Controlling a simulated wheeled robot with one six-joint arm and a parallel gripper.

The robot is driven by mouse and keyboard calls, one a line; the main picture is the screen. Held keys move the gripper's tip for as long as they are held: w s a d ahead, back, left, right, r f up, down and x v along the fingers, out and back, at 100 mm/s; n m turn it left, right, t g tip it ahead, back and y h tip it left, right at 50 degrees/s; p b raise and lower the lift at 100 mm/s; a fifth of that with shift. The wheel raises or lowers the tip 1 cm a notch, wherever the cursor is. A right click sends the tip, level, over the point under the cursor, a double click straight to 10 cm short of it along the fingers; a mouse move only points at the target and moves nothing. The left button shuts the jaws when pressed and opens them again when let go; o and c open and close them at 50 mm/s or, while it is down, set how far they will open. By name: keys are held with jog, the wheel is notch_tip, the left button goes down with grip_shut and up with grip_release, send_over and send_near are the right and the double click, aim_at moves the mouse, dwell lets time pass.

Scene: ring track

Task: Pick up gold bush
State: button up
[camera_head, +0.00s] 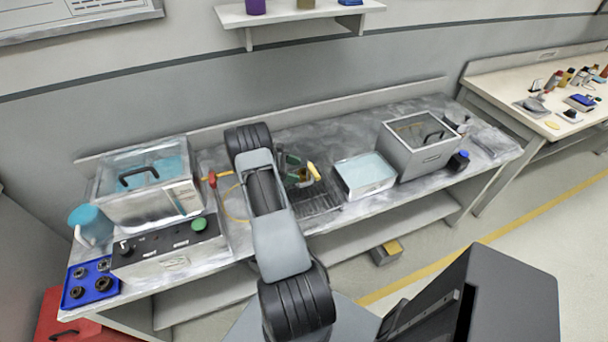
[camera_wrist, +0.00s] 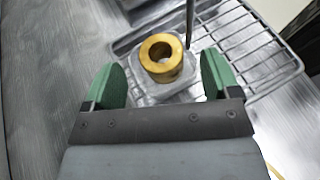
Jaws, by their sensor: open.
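The gold bush (camera_wrist: 160,58) is a short brass-coloured ring with a hole through it, seen from above in the wrist view. It sits on a small pale square block or dish (camera_wrist: 150,82). My gripper (camera_wrist: 159,68) is open, with one green finger on each side of the bush and a visible gap on both sides. The picture does not settle how high the fingers are above it. In the head view my arm reaches over the bench, and my gripper (camera_head: 292,167) is partly hidden behind it; I cannot make out the bush there.
A wire rack (camera_wrist: 255,50) lies right of the bush, with a thin dark rod behind it. On the bench (camera_head: 330,135) stand a lidded bath (camera_head: 150,205) at left, a white tray of liquid (camera_head: 364,188) and a grey lidded box (camera_head: 418,155) at right. A blue tray (camera_head: 76,300) holds several rings.

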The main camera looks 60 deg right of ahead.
aim_at(304, 176)
jog(key=shift+x, duration=1.05)
jog(key=shift+s+f, duration=0.15)
jog(key=shift+c, duration=0.2)
jog(key=shift+s+a, duration=0.1)
jog(key=shift+a, duration=0.05)
jog(key=c, duration=1.2)
